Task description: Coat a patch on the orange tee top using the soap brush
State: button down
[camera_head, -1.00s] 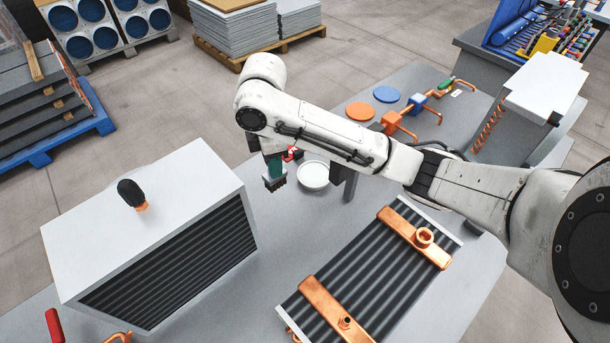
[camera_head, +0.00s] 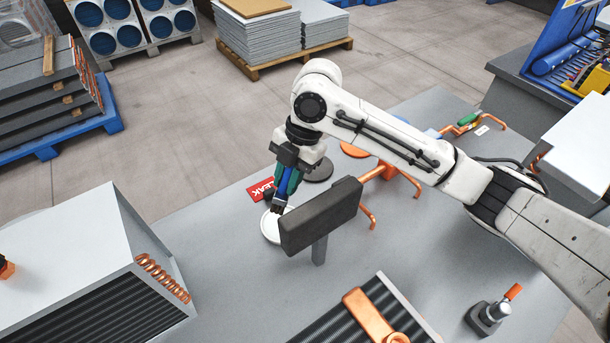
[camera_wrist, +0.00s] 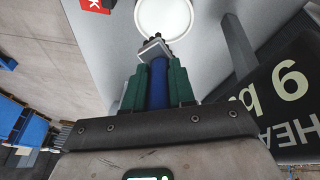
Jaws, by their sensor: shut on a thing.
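My gripper (camera_head: 287,184) is shut on the blue handle of the soap brush (camera_head: 279,205), with its green fingers on both sides. In the wrist view the blue handle of the brush (camera_wrist: 158,82) runs between the fingers to a dark-tufted head. The brush points down at the round white dish (camera_head: 269,228), which also shows in the wrist view (camera_wrist: 165,22). I cannot tell whether the bristles touch its contents. The orange tee (camera_head: 371,172), with copper pipes, sits right of my gripper and is partly hidden behind my arm.
A dark sign panel (camera_head: 322,214) on a post stands close to the right of the dish, with lettering in the wrist view (camera_wrist: 275,100). A red LEAK tag (camera_head: 261,190) and a dark disc (camera_head: 317,169) lie near the dish. A finned box unit (camera_head: 70,260) stands at left.

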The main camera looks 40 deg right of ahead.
jog(key=shift+d+f+b, duration=0.2)
jog(key=shift+f+b, duration=0.65)
jog(key=shift+f, duration=0.25)
jog(key=shift+a+f+b, duration=0.1)
jog(key=shift+f+b, duration=1.35)
jog(key=shift+f, duration=0.45)
jog(key=shift+f+b, duration=0.3)
jog(key=shift+f, duration=0.25)
jog(key=shift+r+p, duration=2.75)
jog(key=shift+r, duration=0.8)
